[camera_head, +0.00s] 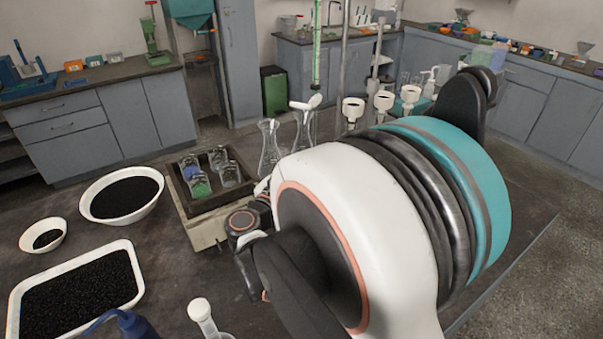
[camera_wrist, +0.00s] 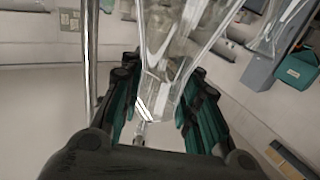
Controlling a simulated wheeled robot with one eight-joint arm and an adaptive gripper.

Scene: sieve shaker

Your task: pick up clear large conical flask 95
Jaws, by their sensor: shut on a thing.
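Two clear conical flasks stand side by side in the head view, a left one (camera_head: 268,150) and a right one (camera_head: 303,130). White pieces show at the right one's mouth. My arm hides their lower parts. In the wrist view my gripper (camera_wrist: 160,80) is shut on a clear conical flask (camera_wrist: 165,50), with a dark and teal finger on each side of the glass. I cannot tell which flask of the head view this is. Another clear glass piece (camera_wrist: 275,30) shows at upper right in the wrist view.
A tray (camera_head: 222,206) of small beakers stands left of the flasks. Bowls (camera_head: 123,219) and a white tray (camera_head: 128,296) of black grains lie at left. A metal stand pole (camera_head: 343,60) and white funnels (camera_head: 353,105) are behind. A white-capped flask (camera_head: 199,310) is at the front.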

